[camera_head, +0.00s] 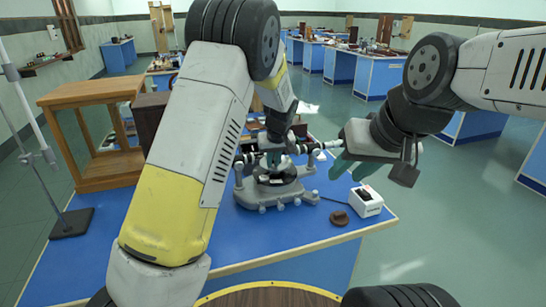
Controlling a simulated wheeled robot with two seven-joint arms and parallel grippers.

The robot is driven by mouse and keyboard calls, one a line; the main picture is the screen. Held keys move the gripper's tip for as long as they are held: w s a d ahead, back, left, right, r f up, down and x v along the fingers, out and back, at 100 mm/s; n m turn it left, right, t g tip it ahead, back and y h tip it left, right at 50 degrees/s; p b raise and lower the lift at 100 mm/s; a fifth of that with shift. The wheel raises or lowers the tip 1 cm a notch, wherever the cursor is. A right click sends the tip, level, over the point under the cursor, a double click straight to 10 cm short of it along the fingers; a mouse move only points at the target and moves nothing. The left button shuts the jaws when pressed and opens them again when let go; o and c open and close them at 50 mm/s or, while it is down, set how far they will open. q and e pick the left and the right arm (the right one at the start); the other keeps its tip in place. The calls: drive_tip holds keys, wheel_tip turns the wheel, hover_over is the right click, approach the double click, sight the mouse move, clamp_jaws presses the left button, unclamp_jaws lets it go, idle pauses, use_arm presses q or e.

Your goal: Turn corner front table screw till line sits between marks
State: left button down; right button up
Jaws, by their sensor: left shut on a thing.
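The grey spectrometer (268,193) stands on the blue bench, with a round dark table at its middle and small feet at its base. The fingers and my left arm hide the screw itself, and I see neither line nor marks at this size. My right gripper (346,169) is open and empty, to the right of the spectrometer, with its teal fingers apart and pointing down to the left.
A white box (369,204) with a dark top and a small brown round piece (339,217) lie at the bench's right. A wooden open case (95,125) and a stand with a dark base (72,223) are at the left. The blue bench (300,240) is clear at the front.

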use_arm(q)
drive_tip(key=m+h, duration=0.1)
drive_tip(key=m, duration=0.3)
drive_tip(key=shift+a+h, duration=0.35)
drive_tip(key=shift+h, duration=0.05)
drive_tip(key=shift+m+h, duration=0.6)
drive_tip(key=shift+m, duration=1.2)
drive_tip(key=c, duration=1.5)
unclamp_jaws()
drive_tip(key=shift+o, duration=0.2)
